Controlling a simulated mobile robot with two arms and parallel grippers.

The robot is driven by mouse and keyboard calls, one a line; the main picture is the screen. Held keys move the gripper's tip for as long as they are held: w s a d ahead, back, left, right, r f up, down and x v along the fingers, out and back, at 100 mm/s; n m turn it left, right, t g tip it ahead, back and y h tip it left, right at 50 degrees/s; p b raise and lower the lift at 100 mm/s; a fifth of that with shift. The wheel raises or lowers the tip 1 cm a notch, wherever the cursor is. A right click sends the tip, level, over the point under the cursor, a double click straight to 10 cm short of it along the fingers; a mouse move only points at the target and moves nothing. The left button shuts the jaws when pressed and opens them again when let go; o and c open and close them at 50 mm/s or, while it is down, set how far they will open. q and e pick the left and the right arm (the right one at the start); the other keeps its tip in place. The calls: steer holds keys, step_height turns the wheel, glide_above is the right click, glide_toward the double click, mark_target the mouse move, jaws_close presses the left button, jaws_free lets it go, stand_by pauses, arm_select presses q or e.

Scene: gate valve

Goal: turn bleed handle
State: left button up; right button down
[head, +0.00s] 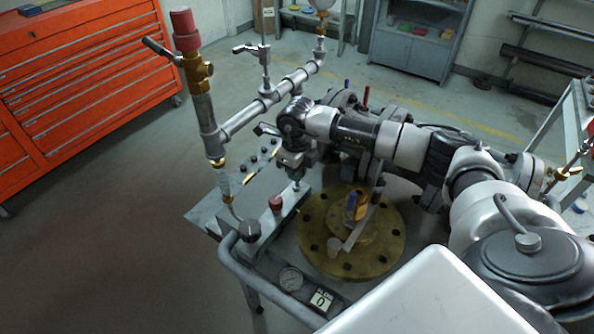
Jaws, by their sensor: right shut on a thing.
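My right arm comes in from the right across the pipework. My right gripper (294,166) points down above the grey bench and is shut, with its fingertips small and partly hidden. A short silver lever (267,130) sticks out to the left beside the gripper; it appears to be the bleed handle, but where the fingers grip it is hard to make out. My left gripper is not in view.
A vertical pipe with a brass valve and red cap (184,30) stands left of the gripper, joined to a slanting silver pipe (268,101). An orange cabinet (85,75) stands left. Floor between is clear.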

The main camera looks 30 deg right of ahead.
stand_by(0.5)
steer(key=c, duration=1.2)
jaws_free()
